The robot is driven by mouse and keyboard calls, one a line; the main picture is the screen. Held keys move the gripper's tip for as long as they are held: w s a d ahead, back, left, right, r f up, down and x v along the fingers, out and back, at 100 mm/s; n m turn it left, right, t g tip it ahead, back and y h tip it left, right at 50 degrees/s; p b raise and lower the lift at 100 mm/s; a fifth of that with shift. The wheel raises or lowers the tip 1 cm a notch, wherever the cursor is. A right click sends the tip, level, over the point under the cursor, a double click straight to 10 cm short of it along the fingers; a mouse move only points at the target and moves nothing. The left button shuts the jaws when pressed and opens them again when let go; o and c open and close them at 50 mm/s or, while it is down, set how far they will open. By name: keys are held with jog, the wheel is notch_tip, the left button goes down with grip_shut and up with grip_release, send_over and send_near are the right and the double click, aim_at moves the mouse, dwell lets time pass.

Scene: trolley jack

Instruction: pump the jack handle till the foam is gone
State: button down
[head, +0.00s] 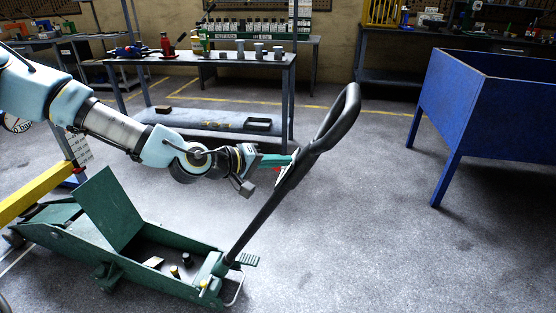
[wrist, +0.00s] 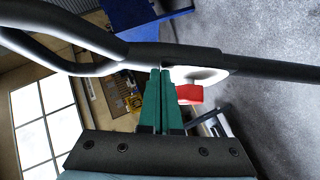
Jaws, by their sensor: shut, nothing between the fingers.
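The green trolley jack (head: 150,268) stands on the floor at lower left in the head view. Its black handle (head: 262,222) leans up to the right and ends in a loop grip. My gripper (head: 291,160) is beside the handle's upper shaft, below the loop. In the wrist view my green fingers (wrist: 160,72) are together and empty, their tips at or very near the handle (wrist: 178,53); contact is unclear. A white piece (wrist: 205,76) with a red part (wrist: 189,94) is at the handle. I cannot make out any foam; my arm hides part of the left side.
A yellow beam (head: 38,192) is above the jack's left end. A grey workbench (head: 210,62) with tools and a lower shelf stands behind. A blue bin on legs (head: 490,105) is at right. The floor right of the handle is clear.

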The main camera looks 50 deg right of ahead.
jog(key=s+d+f+m+t+y+b, duration=0.1)
jog(key=s+d+f+b, duration=0.3)
jog(key=s+f, duration=0.6)
jog(key=s+d+f+m+t+y+b, duration=0.1)
jog(key=s+d+f+b, duration=0.3)
jog(key=s+d+f, duration=0.3)
jog(key=s+d+f+m+t+y+b, duration=0.1)
jog(key=s+d+f+b, duration=0.4)
jog(key=s+f, duration=0.9)
jog(key=shift+s+d+f+m+t+y, duration=0.15)
jog(key=shift+d+f+m+t+y, duration=0.2)
jog(key=shift+d+f+t, duration=0.2)
